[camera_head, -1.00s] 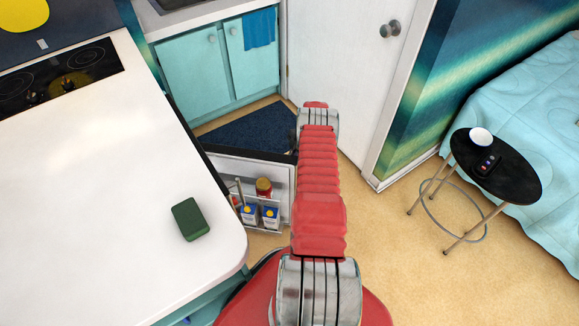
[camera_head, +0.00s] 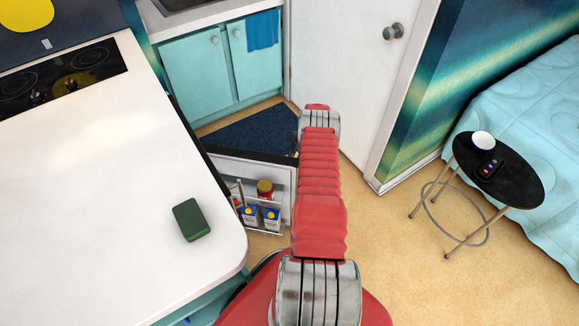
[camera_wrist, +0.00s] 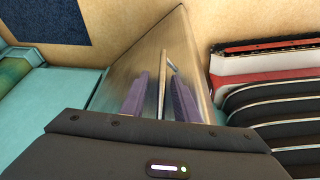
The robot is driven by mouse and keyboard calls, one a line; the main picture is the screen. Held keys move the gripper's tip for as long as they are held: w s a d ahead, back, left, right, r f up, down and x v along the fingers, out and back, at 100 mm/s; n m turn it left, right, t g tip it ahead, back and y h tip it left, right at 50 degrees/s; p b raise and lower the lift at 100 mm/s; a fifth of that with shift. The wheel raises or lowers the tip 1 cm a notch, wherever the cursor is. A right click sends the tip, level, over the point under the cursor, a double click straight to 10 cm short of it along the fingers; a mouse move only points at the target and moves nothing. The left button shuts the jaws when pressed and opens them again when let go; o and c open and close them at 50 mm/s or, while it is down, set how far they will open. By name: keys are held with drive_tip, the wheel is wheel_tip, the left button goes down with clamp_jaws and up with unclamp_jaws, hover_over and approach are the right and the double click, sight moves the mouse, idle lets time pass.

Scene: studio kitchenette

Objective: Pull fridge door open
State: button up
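The fridge door (camera_head: 227,165) stands open beside the white counter. My gripper (camera_wrist: 160,88) has a purple finger on each side of the handle. A narrow gap seems to show beside the bar, and I cannot tell whether the fingers press on it. In the head view my arm hides the gripper and handle.
The white counter (camera_head: 110,190) with a green sponge (camera_head: 191,220) stands at left. A white room door (camera_head: 345,80) and teal cabinets (camera_head: 199,75) are behind. A black stool (camera_head: 510,180) and a bed are at right. Floor between arm and stool is clear.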

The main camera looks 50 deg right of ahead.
drive_tip(key=v, duration=1.3)
drive_tip(key=shift+r, duration=0.4)
drive_tip(key=shift+w, duration=0.1)
